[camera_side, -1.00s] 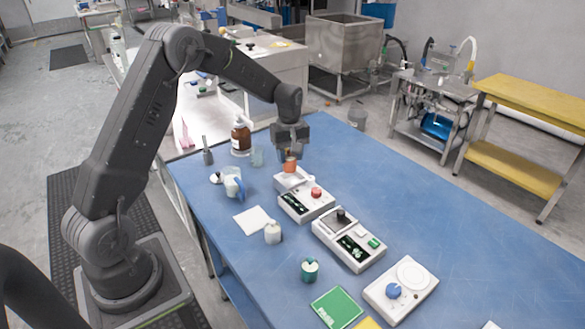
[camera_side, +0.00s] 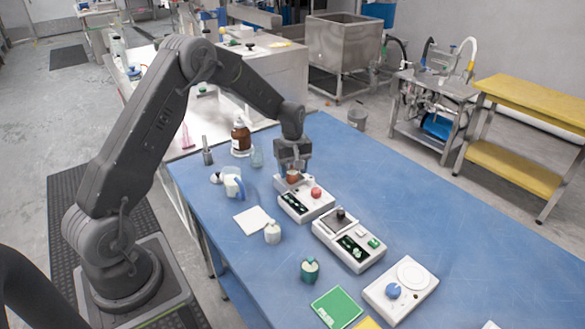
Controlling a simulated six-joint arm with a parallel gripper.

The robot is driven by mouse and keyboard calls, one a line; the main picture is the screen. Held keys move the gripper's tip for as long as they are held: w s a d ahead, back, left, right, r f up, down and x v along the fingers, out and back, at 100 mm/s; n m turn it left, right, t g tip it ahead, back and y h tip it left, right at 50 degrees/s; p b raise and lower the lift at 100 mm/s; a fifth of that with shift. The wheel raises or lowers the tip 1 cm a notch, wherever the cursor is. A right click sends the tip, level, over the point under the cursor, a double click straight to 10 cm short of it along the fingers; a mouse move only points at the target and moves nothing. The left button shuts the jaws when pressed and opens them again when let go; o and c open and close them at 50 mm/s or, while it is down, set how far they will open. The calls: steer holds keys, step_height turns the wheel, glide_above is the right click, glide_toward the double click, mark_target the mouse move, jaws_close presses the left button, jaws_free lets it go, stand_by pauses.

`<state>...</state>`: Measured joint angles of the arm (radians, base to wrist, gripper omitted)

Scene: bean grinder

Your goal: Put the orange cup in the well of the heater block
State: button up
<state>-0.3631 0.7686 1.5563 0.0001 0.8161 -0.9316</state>
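The orange cup (camera_side: 292,177) is small and sits between the fingers of my gripper (camera_side: 292,172), at the upper left part of a white device with a red knob, which I take for the heater block (camera_side: 307,204). My gripper points down over this device and appears shut around the cup. The cup's lower part is low at the device's top; whether it rests inside the well cannot be told. The well is hidden by the cup and fingers.
A white device with a black knob (camera_side: 349,241) stands close by on the right, and another with a blue knob (camera_side: 400,291) nearer the front. A brown bottle (camera_side: 241,138), a white jug (camera_side: 232,182), a white jar (camera_side: 272,232) and a teal jar (camera_side: 310,270) stand on the blue table (camera_side: 420,215).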

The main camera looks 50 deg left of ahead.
steer(key=shift+o, duration=1)
step_height(320, 180, up, 12)
steer(key=s+d+r+m+t, duration=0.1)
steer(key=s+d+r+m, duration=0.4)
steer(key=r, duration=0.3)
steer(key=s+d+r+m+t, duration=0.1)
steer(key=s+d+m, duration=0.4)
steer(key=s, duration=0.6)
steer(key=s+d+r+m+t, duration=0.2)
steer(key=s+d+m+t, duration=0.1)
steer(key=s+d, duration=0.5)
steer(key=s+m, duration=0.1)
steer(key=s, duration=0.2)
steer(key=shift+s+m+t, duration=0.3)
steer(key=shift+s+m, duration=0.05)
steer(key=shift+m, duration=0.05)
